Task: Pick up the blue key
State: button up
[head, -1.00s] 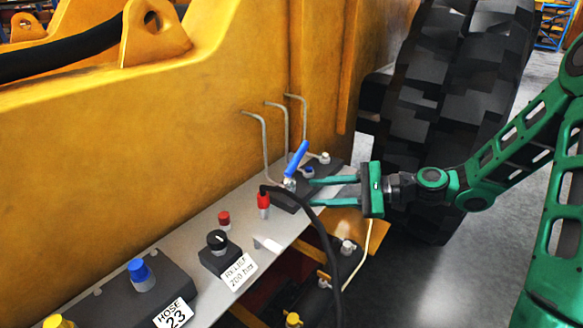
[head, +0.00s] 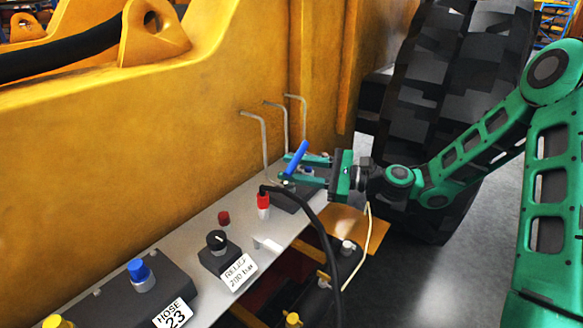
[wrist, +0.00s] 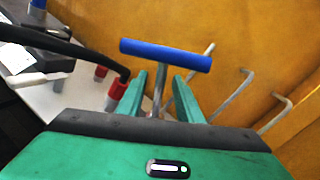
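The blue key (head: 297,160) is a T-shaped tool with a blue bar on a thin metal stem. It stands on a dark block at the far end of the grey panel. My gripper (head: 284,168) reaches in from the right, its green fingers on either side of the stem. In the wrist view the blue bar (wrist: 165,55) lies across and beyond the fingertips. The stem runs down between the fingers (wrist: 160,78), with a gap visible on both sides. The gripper is open. The stem's foot is hidden behind the gripper.
A red connector (head: 263,203) with a black hose (head: 325,240) stands just in front of the key. Bent metal levers (head: 264,140) rise behind it, near the yellow machine wall (head: 150,140). A black relief knob (head: 217,240) and a blue knob (head: 138,270) sit nearer on the panel.

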jog(key=x, duration=0.4)
jog(key=shift+r, duration=0.25)
jog(key=shift+d, duration=0.1)
grip_shut()
jog(key=shift+r, duration=0.15)
jog(key=s+a+r, duration=0.7)
jog(key=s+r, duration=0.1)
jog(key=r, duration=0.2)
jog(key=shift+s+a+r, duration=0.35)
jog(key=shift+s, duration=0.05)
